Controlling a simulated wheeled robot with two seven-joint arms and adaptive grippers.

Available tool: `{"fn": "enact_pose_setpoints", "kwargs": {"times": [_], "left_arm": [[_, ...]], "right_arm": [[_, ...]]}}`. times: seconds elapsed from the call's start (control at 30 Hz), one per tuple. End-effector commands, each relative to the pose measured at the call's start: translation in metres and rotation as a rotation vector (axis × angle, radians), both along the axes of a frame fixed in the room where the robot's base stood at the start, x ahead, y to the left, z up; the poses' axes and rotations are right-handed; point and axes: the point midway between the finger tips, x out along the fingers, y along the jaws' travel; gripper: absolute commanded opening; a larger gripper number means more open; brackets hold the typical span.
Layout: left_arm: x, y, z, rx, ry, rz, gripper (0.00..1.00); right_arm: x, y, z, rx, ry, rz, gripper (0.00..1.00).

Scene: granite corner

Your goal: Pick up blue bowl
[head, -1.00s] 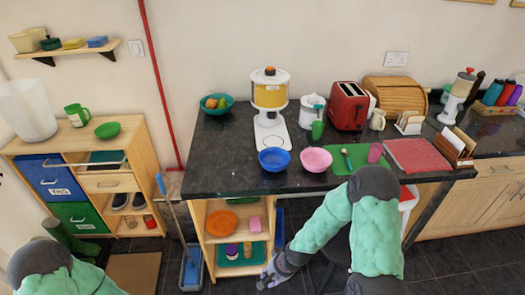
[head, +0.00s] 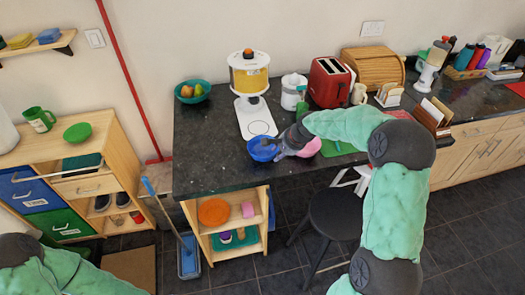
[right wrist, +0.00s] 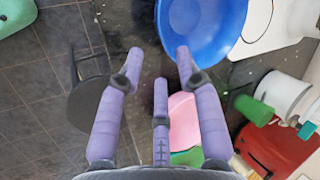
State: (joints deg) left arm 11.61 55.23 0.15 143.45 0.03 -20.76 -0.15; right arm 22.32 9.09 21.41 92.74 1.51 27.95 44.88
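The blue bowl (head: 264,149) stands on the dark granite counter, in front of the white appliance with the yellow container. My right gripper (head: 283,149) is at the bowl's right side in the head view, and the arm covers part of the area there. In the right wrist view the blue bowl (right wrist: 208,25) is at the top, just beyond the fingertips. The three purple fingers of the right gripper (right wrist: 159,55) are spread, with nothing between them. I cannot tell whether a fingertip touches the rim. My left arm shows at the lower left of the head view, its gripper out of view.
A pink bowl (head: 308,147) stands close on the right, partly behind my right arm. A teal fruit bowl (head: 192,92), a red toaster (head: 329,81) and a white canister (head: 294,91) stand further back. A black stool (head: 338,212) is below the counter edge.

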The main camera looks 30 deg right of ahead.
Motion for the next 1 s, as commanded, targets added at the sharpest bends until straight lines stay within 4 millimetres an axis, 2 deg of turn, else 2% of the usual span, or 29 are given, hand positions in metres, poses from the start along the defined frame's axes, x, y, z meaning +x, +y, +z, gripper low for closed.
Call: {"fn": "enact_pose_setpoints", "kwargs": {"times": [0.1, 0.33, 0.6, 0.97, 1.0], "left_arm": [[0.0, 0.0, -0.004, 0.0, 0.0, 0.0, 0.4], [0.0, 0.0, -0.007, 0.0, -0.001, 0.0, 0.4], [0.0, 0.0, -0.017, 0.0, -0.001, 0.0, 0.4], [0.0, 0.0, -0.018, 0.0, -0.001, 0.0, 0.4], [0.0, 0.0, -0.018, 0.0, -0.001, 0.0, 0.4]], "right_arm": [[0.007, 0.002, -0.013, 0.0, -0.001, 0.001, 0.35], [0.014, 0.002, -0.026, -0.001, -0.001, 0.001, 0.35], [0.033, 0.002, -0.057, -0.001, -0.001, 0.001, 0.35], [0.037, 0.003, -0.062, -0.002, -0.003, 0.001, 0.35], [0.037, 0.003, -0.062, -0.002, -0.003, 0.001, 0.24]]}}
